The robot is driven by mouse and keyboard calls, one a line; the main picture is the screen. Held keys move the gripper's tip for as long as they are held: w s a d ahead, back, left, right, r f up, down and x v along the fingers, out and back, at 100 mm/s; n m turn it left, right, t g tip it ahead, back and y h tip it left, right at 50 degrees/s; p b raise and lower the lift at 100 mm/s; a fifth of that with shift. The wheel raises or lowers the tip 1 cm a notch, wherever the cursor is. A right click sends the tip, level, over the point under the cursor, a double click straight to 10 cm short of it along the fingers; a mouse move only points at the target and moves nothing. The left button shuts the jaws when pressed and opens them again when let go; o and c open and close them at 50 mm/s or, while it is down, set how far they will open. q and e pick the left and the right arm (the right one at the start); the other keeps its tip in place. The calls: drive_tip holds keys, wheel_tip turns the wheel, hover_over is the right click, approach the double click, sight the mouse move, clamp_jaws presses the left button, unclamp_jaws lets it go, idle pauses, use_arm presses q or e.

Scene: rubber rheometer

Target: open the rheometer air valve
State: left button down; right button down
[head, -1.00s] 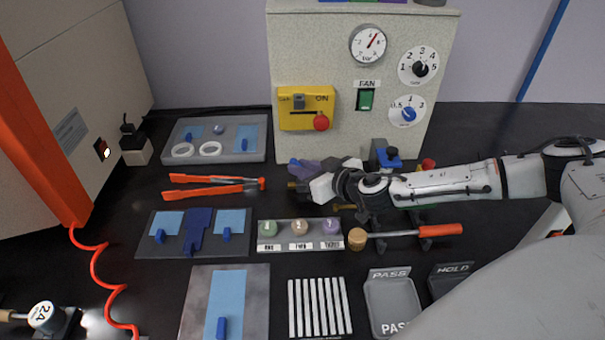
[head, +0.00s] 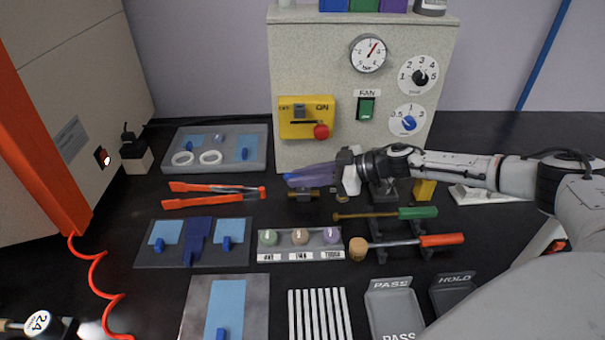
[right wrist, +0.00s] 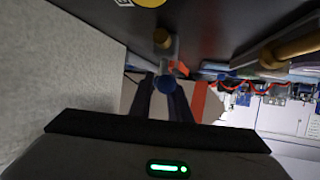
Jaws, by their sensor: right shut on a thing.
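The air valve is a small brass fitting (head: 303,194) on the dark bench, at the foot of the beige cabinet. A blue tip (head: 289,178) shows just above its left end, at the ends of my right fingers. My right gripper (head: 308,178) reaches in from the right, its purple-blue fingers level above the brass body. It is shut on what appears to be the valve's blue handle, mostly hidden by the fingers. The right wrist view shows the dark fingers (right wrist: 168,98) with a blue round end (right wrist: 178,68) by their tips and brass beyond. My left gripper is out of view.
The beige cabinet (head: 340,75) stands close behind, with a yellow OFF/ON panel (head: 292,131), a gauge (head: 368,53) and dials. Orange tongs (head: 205,200) lie to the left. Green-handled (head: 418,212) and orange-handled (head: 441,240) tools rest on a rack in front.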

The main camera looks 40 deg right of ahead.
drive_tip(key=shift+s+a+f, duration=0.15)
drive_tip(key=shift+a, duration=0.05)
idle(0.3)
drive_tip(key=c, duration=1.8)
unclamp_jaws()
drive_tip(key=shift+c, duration=0.2)
drive_tip(key=shift+d, duration=0.1)
